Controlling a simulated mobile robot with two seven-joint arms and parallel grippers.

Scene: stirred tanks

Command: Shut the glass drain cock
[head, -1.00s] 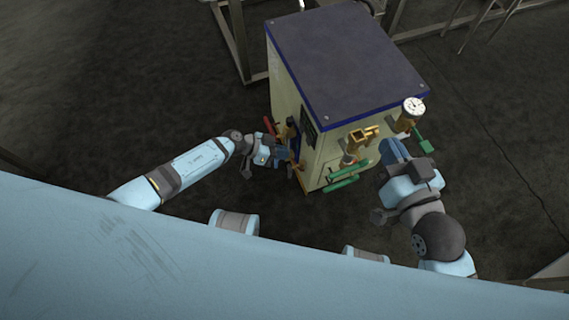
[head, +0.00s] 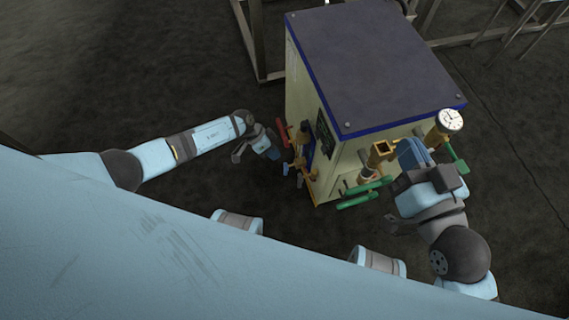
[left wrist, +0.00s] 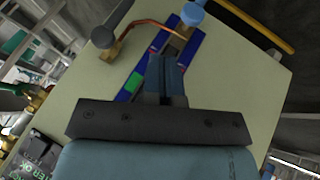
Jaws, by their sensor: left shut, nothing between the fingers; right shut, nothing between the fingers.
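The tank's left side in the head view carries a blue gauge strip (head: 309,150) with brass fittings (head: 301,166). A small blue handle (head: 299,180) hangs at their lower end; I take it for the glass drain cock, but cannot be sure. In the left wrist view the blue strip (left wrist: 130,88) runs behind my fingers, with a blue-grey knob (left wrist: 192,14) at its upper end and a grey-handled brass cock (left wrist: 104,38) beside it. My left gripper (head: 276,153) is shut and empty, just left of the fittings; its fingertips (left wrist: 168,62) show before the strip. My right gripper (head: 410,153) is shut and empty.
A red lever (head: 281,133) stands out above the left fittings. The tank (head: 375,60) has a flat dark top with a blue edge. Green handles (head: 360,192), a brass funnel (head: 381,152) and a dial gauge (head: 450,120) crowd its front near my right gripper. Floor left is clear.

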